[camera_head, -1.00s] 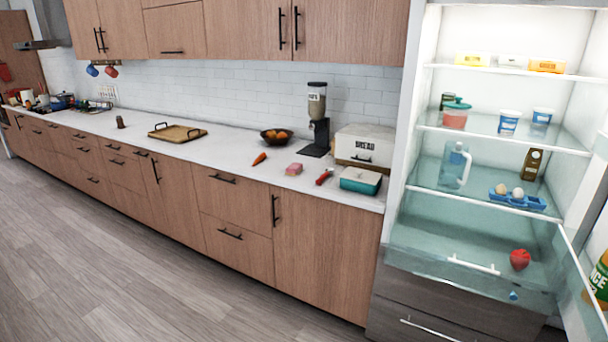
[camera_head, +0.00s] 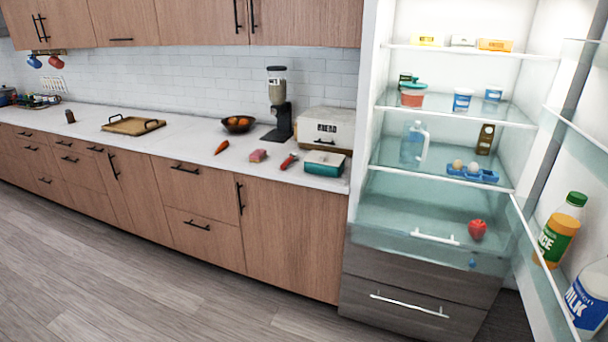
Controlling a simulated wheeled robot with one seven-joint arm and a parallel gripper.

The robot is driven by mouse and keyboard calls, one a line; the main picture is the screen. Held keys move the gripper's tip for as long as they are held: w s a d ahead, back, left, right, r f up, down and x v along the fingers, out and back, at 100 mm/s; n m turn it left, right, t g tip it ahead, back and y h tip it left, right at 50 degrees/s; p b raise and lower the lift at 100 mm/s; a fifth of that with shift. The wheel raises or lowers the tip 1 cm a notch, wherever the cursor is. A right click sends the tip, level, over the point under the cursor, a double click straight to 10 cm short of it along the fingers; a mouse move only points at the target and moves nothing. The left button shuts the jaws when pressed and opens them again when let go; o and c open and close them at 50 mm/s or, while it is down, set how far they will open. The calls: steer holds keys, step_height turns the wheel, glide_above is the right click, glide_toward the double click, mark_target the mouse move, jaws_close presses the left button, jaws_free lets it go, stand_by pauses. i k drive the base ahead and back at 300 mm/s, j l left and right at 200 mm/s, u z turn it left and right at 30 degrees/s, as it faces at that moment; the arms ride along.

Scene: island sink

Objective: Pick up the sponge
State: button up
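A small pink block with a paler side (camera_head: 258,155) lies on the white countertop, between a carrot and a red-handled item. It looks like it may be the sponge, but it is too small to tell for certain. No other clear sponge shows. My gripper is not in view.
Near the block are the carrot (camera_head: 222,147), the red-handled item (camera_head: 289,161), a teal box with a white lid (camera_head: 324,164), a bread box (camera_head: 325,124) and a fruit bowl (camera_head: 238,124). The open fridge (camera_head: 367,120) stands at right. The wooden floor (camera_head: 150,270) is clear.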

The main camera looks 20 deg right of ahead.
mark_target(256, 156)
steer(key=i+u, duration=0.15)
steer(key=i, duration=0.35)
steer(key=i+u, duration=0.15)
steer(key=i, duration=0.3)
steer(key=i+u, duration=0.1)
steer(key=i, duration=0.4)
steer(key=i+l+u, duration=0.15)
steer(key=i, duration=0.3)
steer(key=i+l+u, duration=0.15)
steer(key=i, duration=0.35)
steer(key=i+l+u, duration=0.15)
steer(key=i, duration=0.3)
steer(key=i+l+u, duration=0.15)
steer(key=i, duration=0.3)
steer(key=l, duration=0.1)
